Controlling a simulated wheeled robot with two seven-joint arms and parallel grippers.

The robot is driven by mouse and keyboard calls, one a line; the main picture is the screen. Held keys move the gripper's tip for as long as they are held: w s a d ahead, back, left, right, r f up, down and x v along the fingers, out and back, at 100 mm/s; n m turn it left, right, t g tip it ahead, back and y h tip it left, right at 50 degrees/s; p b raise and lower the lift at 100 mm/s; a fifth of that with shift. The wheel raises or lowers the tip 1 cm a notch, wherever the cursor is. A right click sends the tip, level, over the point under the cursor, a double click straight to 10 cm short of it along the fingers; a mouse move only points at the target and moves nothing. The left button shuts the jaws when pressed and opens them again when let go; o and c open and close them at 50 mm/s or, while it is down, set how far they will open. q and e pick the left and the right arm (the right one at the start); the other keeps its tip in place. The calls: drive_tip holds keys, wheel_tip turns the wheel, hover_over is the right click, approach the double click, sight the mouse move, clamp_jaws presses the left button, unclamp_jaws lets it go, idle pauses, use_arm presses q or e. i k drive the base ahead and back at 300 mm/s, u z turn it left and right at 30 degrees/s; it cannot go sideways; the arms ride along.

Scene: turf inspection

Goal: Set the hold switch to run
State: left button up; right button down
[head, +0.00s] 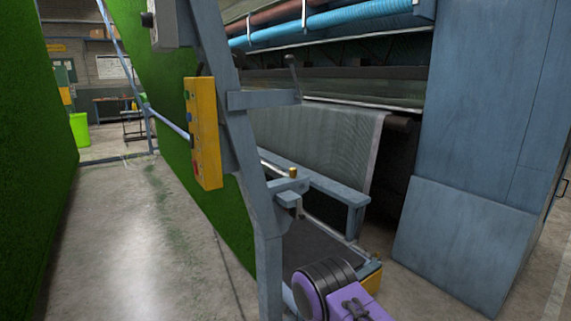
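A tall yellow control box (206,133) is mounted on the blue-grey slanted post, left of the picture's middle. Small coloured buttons show on its left face, seen at a steep angle, with a red one low down. A thin dark stick stands at its top. I cannot tell which part is the hold switch or how it is set. A grey lever (293,77) stands upright on a bracket right of the box. Neither gripper is in view; only a purple and black part of my arm shows at the bottom, below and right of the box.
Green turf hangs as a wall (36,150) at the left and as a sheet behind the post (265,225). A brass knob (292,172) tops a bracket. A blue-grey machine cabinet (480,160) stands right. The concrete floor (150,240) between the turf surfaces is clear.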

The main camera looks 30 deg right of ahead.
sight(194, 162)
drive_tip(key=u, duration=0.2)
drive_tip(key=k, duration=0.65)
drive_tip(key=u, duration=0.95)
drive_tip(key=i, duration=1.65)
drive_tip(key=z, duration=0.95)
drive_tip(key=i, duration=0.25)
drive_tip(key=z, duration=0.2)
